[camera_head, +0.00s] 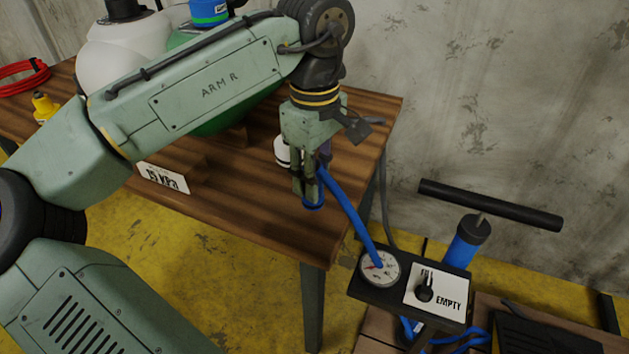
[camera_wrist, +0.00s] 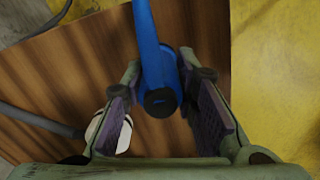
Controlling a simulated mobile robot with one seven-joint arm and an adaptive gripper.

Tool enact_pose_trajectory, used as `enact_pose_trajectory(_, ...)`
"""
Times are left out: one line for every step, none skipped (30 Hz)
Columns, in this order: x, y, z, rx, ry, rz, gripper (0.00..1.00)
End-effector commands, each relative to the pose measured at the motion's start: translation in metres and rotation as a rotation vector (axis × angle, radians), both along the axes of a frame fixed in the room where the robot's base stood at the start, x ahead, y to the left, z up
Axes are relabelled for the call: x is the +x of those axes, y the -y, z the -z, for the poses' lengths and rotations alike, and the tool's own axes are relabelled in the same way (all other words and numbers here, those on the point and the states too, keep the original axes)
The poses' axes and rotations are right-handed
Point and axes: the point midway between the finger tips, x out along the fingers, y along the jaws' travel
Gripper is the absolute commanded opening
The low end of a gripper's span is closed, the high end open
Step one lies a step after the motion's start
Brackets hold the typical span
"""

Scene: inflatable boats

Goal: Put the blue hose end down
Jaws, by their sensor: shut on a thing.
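My gripper (camera_head: 308,195) is at the right front corner of the wooden table, pointing down. It is shut on the blue hose end (camera_wrist: 158,70), which has a dark round tip. The blue hose (camera_head: 346,215) runs from the gripper down to the gauge box at the lower right. In the wrist view the hose end lies between the two fingers (camera_wrist: 163,105), with the table top below. In the head view the fingers partly hide the hose end, and I cannot tell its height above the table.
A white round fitting (camera_head: 282,152) with a grey hose lies beside my gripper on the table (camera_head: 235,205). A pressure gauge (camera_head: 380,268) and an EMPTY sign (camera_head: 437,292) sit on the gauge box. A label block (camera_head: 163,178) and a yellow fitting (camera_head: 44,106) stand left.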

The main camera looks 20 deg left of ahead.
Motion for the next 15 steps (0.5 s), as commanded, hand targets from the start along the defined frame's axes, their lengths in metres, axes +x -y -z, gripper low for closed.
enact_pose_trajectory(-0.0003,0.0000,0.0066,0.001,0.000,0.000,0.00)
enact_pose_trajectory(-0.0002,0.0003,0.0073,0.001,0.001,0.001,0.00)
enact_pose_trajectory(0.0000,0.0004,0.0070,0.001,0.001,0.001,0.00)
enact_pose_trajectory(0.0001,0.0004,0.0064,0.000,0.002,0.001,0.00)
enact_pose_trajectory(0.0001,0.0004,0.0062,-0.001,0.002,0.001,0.00)
enact_pose_trajectory(0.0000,0.0004,0.0062,0.000,0.001,0.001,0.00)
enact_pose_trajectory(0.0000,0.0004,0.0062,0.000,0.001,0.001,0.00)
enact_pose_trajectory(0.0000,0.0004,0.0062,0.000,0.001,0.001,0.00)
enact_pose_trajectory(0.0000,0.0004,0.0067,0.000,0.001,0.002,0.00)
enact_pose_trajectory(-0.0002,0.0005,0.0075,-0.001,0.001,0.002,0.00)
enact_pose_trajectory(-0.0002,0.0005,0.0085,-0.001,0.001,0.002,0.00)
enact_pose_trajectory(-0.0002,0.0006,0.0099,-0.002,0.000,0.002,0.00)
enact_pose_trajectory(-0.0003,0.0005,0.0108,-0.002,0.000,0.002,0.00)
enact_pose_trajectory(-0.0002,0.0004,0.0101,-0.001,0.001,0.002,0.28)
enact_pose_trajectory(-0.0002,0.0004,0.0100,-0.001,0.001,0.002,0.31)
